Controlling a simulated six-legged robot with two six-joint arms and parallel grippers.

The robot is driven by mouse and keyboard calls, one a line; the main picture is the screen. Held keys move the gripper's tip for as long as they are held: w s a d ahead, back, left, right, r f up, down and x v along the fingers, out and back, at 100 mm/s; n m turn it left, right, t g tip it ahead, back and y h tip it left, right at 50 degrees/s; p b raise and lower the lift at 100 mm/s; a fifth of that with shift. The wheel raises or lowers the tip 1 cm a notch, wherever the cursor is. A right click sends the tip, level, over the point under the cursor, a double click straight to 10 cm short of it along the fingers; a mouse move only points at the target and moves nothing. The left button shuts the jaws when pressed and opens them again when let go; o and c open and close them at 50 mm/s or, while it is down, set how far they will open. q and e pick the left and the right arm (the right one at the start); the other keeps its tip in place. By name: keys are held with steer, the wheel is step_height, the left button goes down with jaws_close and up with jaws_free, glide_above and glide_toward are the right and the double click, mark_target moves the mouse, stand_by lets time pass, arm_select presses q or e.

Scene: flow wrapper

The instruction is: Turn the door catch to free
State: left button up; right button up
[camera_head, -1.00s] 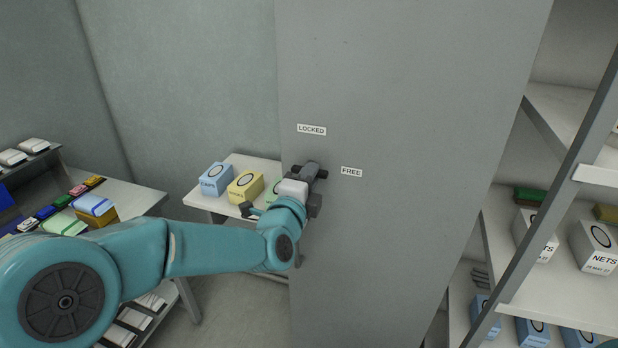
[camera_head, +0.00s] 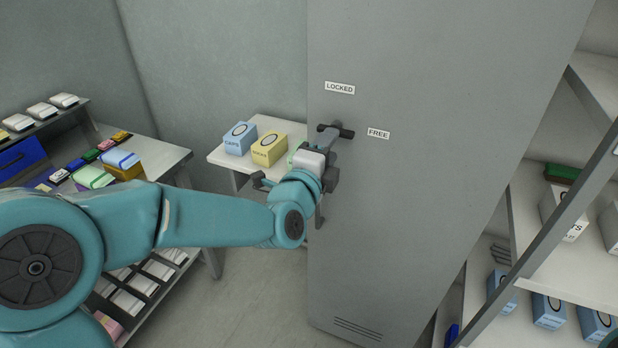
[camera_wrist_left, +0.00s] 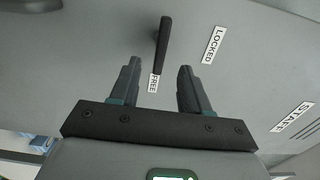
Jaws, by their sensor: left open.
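The door catch (camera_head: 347,133) is a dark lever on the tall grey door. It lies roughly level, with one end towards the FREE label (camera_head: 378,133) and below the LOCKED label (camera_head: 340,88). In the left wrist view the catch (camera_wrist_left: 163,45) stands just beyond the fingertips, and its lower end comes close to the FREE label (camera_wrist_left: 153,83). My left gripper (camera_wrist_left: 158,64) is open, with nothing between its fingers. In the head view the left gripper (camera_head: 329,150) is just below and left of the catch, partly overlapping it. My right gripper is out of view.
A small table with a blue box (camera_head: 240,138) and a yellow box (camera_head: 269,149) stands left of the door. A workbench (camera_head: 160,155) with small packs is further left. Shelving with boxes (camera_head: 548,310) stands on the right.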

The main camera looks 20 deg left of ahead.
arm_select(q)
steer(key=s, duration=1.2)
steer(key=shift+a+b, duration=0.2)
steer(key=shift+b, duration=0.25)
step_height(320, 180, down, 31)
steer(key=n+g, duration=0.2)
steer(key=g, duration=0.7)
steer(key=s+d+f+n+g+h, duration=0.1)
steer(key=s+d+f+n+g, duration=0.2)
steer(key=s+f+n, duration=0.5)
steer(key=s+d+f+n+g+h, duration=0.2)
steer(key=s+f+n+g, duration=0.3)
steer(key=s+n, duration=0.5)
step_height(320, 180, down, 3)
steer(key=shift+s+d+r+n+g, duration=0.1)
steer(key=shift+s+d+n+g, duration=0.2)
steer(key=shift+d, duration=0.15)
